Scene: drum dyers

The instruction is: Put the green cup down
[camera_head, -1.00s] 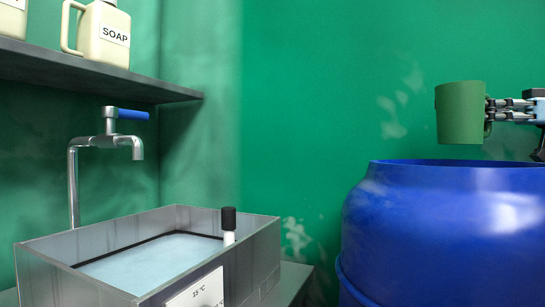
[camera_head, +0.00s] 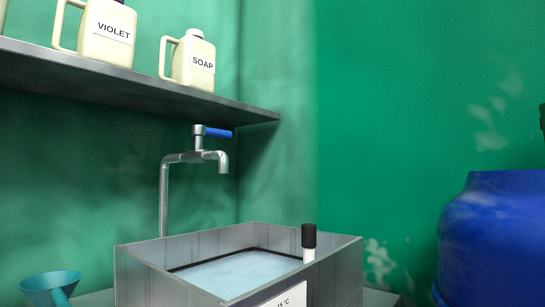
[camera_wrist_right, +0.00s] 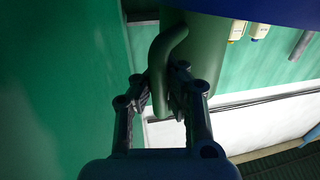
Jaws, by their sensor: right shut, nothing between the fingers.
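The green cup (camera_wrist_right: 205,50) is at the top of the right wrist view, with its curved handle (camera_wrist_right: 163,60) toward me. My right gripper (camera_wrist_right: 162,88) is shut, its fingertips at the handle; the handle partly hides the tips. In the head view only a thin sliver of the cup (camera_head: 543,120) shows at the right edge, above the blue drum (camera_head: 495,230). The drum also shows along the top of the wrist view (camera_wrist_right: 260,9). My left gripper is out of view.
A grey metal basin (camera_head: 335,272) with pale liquid stands at centre, a black-capped white stick (camera_head: 308,240) at its rim. Behind it is a tap (camera_head: 185,158). A shelf (camera_head: 130,87) holds VIOLET (camera_head: 108,35) and SOAP (camera_head: 193,60) jugs. A teal funnel (camera_head: 48,283) sits at lower left.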

